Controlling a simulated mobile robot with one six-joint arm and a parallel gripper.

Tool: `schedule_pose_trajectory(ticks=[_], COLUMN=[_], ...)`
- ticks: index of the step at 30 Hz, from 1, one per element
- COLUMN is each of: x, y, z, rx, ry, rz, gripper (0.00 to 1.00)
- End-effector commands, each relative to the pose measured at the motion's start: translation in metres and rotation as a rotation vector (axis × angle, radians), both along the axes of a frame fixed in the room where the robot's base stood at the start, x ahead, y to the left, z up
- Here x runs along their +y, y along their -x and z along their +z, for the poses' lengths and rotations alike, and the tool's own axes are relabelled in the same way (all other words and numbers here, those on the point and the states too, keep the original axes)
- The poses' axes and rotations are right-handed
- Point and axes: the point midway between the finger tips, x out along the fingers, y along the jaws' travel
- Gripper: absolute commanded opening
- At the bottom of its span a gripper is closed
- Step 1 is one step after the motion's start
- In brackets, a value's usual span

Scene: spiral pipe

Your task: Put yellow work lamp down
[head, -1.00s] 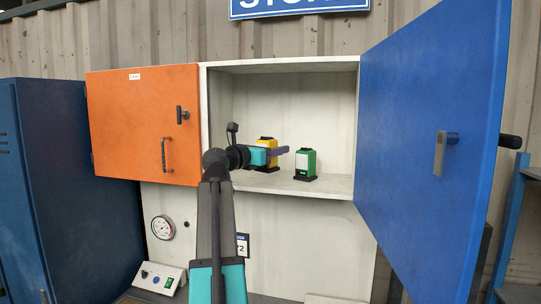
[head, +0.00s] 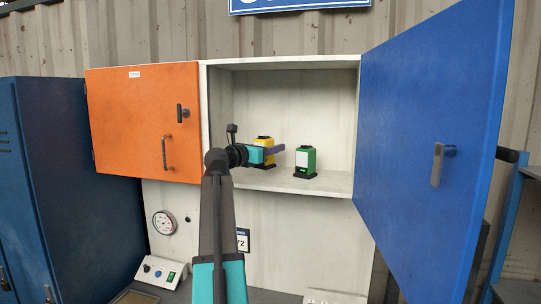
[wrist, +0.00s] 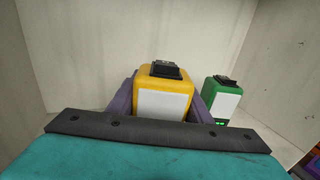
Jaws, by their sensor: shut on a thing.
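The yellow work lamp (head: 264,142) is inside the open white cabinet, upright, at the left of its shelf. In the wrist view the lamp (wrist: 163,98) shows a pale front panel and a black top piece. My gripper (head: 275,150) is shut on the lamp, with one purple finger on each side of it. In the wrist view my gripper (wrist: 160,100) hides the lamp's lower part. In the head view the lamp's base is at shelf height, but I cannot tell whether it touches the shelf.
A green lamp (head: 305,161) stands on the shelf (head: 327,184) to the right; it also shows in the wrist view (wrist: 221,103). The blue door (head: 425,130) is open at the right. The orange door (head: 140,120) is shut at the left. Free shelf lies right of the green lamp.

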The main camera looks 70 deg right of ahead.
Motion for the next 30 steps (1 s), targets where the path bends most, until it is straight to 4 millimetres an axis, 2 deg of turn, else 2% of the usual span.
schedule_pose_trajectory(ticks=[9,24,25,28,30], x=[0.001,0.000,0.000,0.000,0.000], y=[0.000,0.000,0.000,0.000,0.000], z=[-0.024,-0.030,-0.030,-0.030,-0.030], rx=[0.001,0.001,0.001,0.001,0.001], ry=[0.000,0.001,-0.001,-0.001,-0.001], rz=[0.000,0.000,0.000,0.000,0.000], gripper=[0.14,0.14,0.48,0.64,0.64])
